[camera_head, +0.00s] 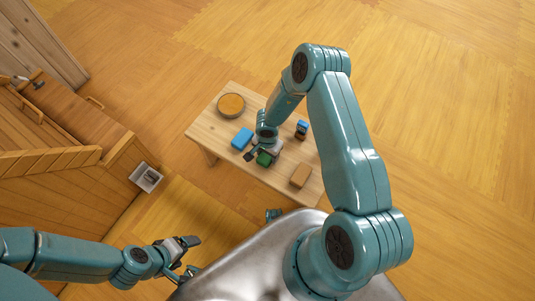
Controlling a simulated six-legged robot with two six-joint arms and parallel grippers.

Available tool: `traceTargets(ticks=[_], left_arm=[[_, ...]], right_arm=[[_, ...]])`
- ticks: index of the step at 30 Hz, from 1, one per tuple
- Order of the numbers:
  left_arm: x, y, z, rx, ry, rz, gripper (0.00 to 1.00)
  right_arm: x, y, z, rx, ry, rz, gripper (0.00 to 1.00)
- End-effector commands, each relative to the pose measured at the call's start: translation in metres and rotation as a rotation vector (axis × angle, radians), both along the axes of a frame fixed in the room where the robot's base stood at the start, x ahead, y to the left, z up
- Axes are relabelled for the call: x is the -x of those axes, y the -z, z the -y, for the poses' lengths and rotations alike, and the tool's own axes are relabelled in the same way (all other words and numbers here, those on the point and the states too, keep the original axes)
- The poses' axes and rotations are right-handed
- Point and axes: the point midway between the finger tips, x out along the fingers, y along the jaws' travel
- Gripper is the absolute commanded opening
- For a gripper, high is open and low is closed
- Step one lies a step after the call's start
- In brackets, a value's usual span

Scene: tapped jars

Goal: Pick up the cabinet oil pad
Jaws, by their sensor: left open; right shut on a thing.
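A small wooden table (211,124) stands ahead with several small items. My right gripper (263,154) reaches down over its middle and is shut on a green block (264,159), partly hidden by the gripper. A blue block (241,138) lies just left of it. A tan block (300,175) lies to the right, near the table's front edge. A small blue-and-brown item (301,129) stands at the right. I cannot tell which of these is the cabinet oil pad. My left gripper (192,257) is open and empty at the lower left, away from the table.
A round dish (231,105) with an orange-brown inside sits at the table's far left. A wooden cabinet (60,175) with handles fills the left side. A small grey-white tray (147,177) is beside it. The wooden floor behind and right of the table is clear.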

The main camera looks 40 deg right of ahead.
Motion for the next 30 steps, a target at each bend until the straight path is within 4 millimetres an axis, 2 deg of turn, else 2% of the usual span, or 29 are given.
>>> traceTargets(ticks=[5,12,18,24,30], left_arm=[[0.0,-0.02,0.0,0.0,0.0,0.0,0.83],[0.0,-0.064,0.0,0.0,0.0,0.0,0.83],[0.0,-0.096,0.0,0.0,0.0,0.0,0.83],[0.0,-0.115,0.0,0.0,0.0,0.0,0.83],[0.0,-0.123,0.0,0.0,0.0,0.0,0.83]], right_arm=[[-0.001,-0.041,0.001,0.001,0.0,0.003,0.26],[-0.001,-0.135,0.0,0.001,0.0,0.005,0.26],[-0.001,-0.203,0.0,0.0,0.001,0.003,0.26],[0.0,-0.248,0.0,0.0,0.0,0.002,0.26],[0.0,-0.268,0.0,0.0,-0.001,0.001,0.26]])
